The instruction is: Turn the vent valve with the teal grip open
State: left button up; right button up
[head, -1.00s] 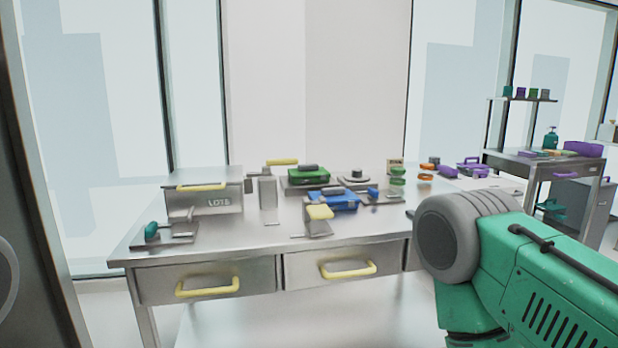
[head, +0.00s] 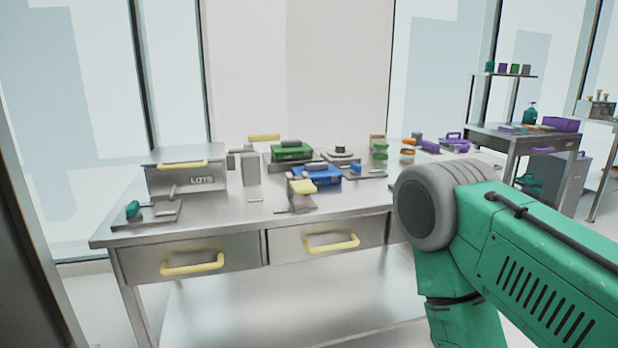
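A small fixture with a teal grip (head: 133,209) stands on a grey base plate (head: 158,213) at the front left corner of the steel table (head: 230,220). It looks like the vent valve with the teal grip; whether it is open or shut is too small to tell. Neither gripper shows in the head view. A green and grey arm of mine fills the lower right and hides part of the table's right end.
A grey LOTS box (head: 190,180) with a yellow handle stands behind the teal grip. A yellow-gripped fixture (head: 302,187), a blue case (head: 318,176) and a green case (head: 292,151) are mid-table. Yellow-handled drawers (head: 190,258) face front. A second table (head: 520,140) stands right.

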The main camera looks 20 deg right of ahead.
aim_at(133, 212)
jog(key=i+j+z, duration=0.4)
jog(key=j, duration=0.25)
jog(key=j+z, duration=0.15)
jog(key=j, duration=0.2)
jog(key=i+j+z, duration=0.2)
jog(key=j, duration=0.15)
jog(key=k, duration=0.1)
